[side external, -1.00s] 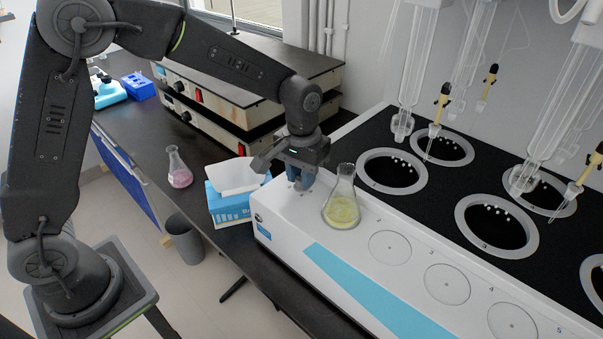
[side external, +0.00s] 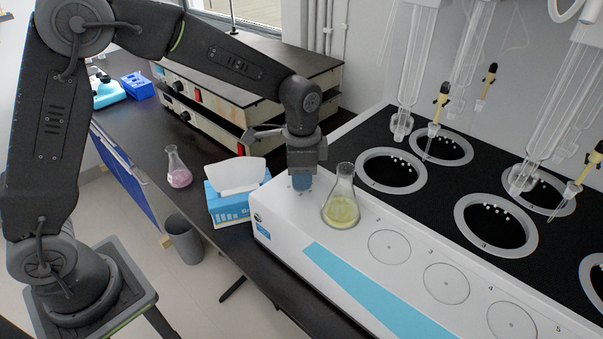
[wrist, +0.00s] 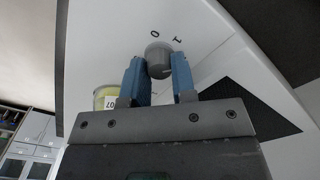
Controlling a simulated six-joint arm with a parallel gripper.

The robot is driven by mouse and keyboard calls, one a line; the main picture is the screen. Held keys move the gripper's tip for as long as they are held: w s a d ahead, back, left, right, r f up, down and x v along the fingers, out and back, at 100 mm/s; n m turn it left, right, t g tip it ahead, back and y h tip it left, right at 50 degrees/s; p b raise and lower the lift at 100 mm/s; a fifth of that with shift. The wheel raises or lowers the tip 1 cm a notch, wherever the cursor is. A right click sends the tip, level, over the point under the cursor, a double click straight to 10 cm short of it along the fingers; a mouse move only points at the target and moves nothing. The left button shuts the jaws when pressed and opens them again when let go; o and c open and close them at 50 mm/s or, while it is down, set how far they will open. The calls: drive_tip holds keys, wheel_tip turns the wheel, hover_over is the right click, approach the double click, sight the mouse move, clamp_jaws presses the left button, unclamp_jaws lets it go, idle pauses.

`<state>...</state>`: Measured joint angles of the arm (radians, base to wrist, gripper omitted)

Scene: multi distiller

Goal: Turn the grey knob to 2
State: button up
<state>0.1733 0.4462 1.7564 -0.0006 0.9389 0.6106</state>
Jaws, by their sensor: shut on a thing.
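The grey knob (wrist: 160,52) is a short round cap on the white face of the distiller, seen in the wrist view between the two blue fingertips of my gripper (wrist: 158,66). My gripper is shut on the knob, with one finger on each side. Printed marks that look like 0 and 1 show on the face beside the knob; a 2 is not readable. In the side view my gripper (side external: 301,181) points down at the left end of the white distiller (side external: 285,222), and its fingers hide the knob.
A flask of yellow liquid (side external: 342,210) stands on the distiller close to the right of my gripper. A tissue box (side external: 230,207) is on its left. A flask of pink liquid (side external: 179,176) stands on the dark bench. Heating wells (side external: 392,171) with glassware lie to the right.

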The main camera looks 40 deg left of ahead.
drive_tip(key=m, duration=0.4)
drive_tip(key=shift+s+m, duration=0.1)
drive_tip(key=shift+m, duration=0.2)
idle(0.3)
drive_tip(key=o, duration=0.9)
drive_tip(key=shift+r, duration=0.1)
wheel_tip(320, 180, up, 14)
drive_tip(key=shift+f, duration=0.15)
